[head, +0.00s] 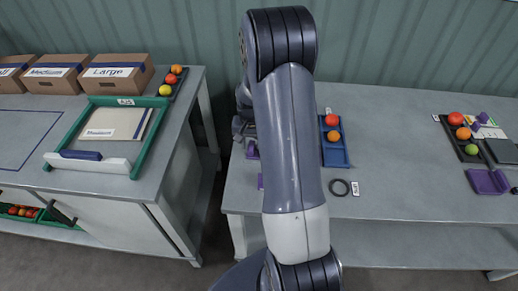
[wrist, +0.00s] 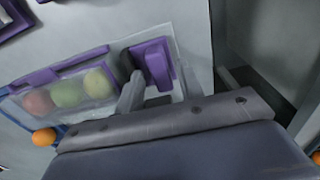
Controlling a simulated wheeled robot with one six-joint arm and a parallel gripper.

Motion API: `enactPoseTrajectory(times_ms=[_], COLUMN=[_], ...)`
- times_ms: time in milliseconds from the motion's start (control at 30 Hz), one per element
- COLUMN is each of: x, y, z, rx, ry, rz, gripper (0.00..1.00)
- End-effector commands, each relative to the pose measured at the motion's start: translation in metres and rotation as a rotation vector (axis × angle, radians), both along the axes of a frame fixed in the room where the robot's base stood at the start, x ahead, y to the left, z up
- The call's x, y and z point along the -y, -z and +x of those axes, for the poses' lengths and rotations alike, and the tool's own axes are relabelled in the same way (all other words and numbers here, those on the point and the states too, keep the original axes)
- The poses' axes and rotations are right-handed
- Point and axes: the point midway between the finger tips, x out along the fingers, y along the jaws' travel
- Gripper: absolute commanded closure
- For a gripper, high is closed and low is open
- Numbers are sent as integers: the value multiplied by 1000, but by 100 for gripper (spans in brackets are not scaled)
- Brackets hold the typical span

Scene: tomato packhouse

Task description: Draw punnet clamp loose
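In the wrist view, a purple clamp block (wrist: 155,65) sits at the end of a clear punnet (wrist: 112,62). The punnet holds one reddish and two greenish tomatoes (wrist: 82,90), with a purple rail (wrist: 58,68) along its far side. My gripper (wrist: 130,92) shows a grey finger standing close beside the clamp block, on its left. I cannot tell whether it touches the block or how wide the fingers stand. In the head view my arm hides most of the punnet; only small purple parts (head: 252,150) show beside it.
A blue tray (head: 334,152) with tomatoes stands just right of my arm. A dark tray (head: 459,140) and a purple piece (head: 488,181) are farther right. The bench between is clear.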

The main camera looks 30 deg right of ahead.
Motion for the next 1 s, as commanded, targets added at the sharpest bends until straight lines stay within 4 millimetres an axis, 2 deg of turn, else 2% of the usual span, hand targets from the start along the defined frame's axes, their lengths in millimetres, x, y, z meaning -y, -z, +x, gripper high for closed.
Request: enactPoseTrajectory(times_ms=[33,800,1000], x=[-3,-9,-9], y=[26,26,19], z=[-11,-7,-7], rx=[-35,-35,-35], ry=[1,1,1], rz=[12,13,13], gripper=[62,62,62])
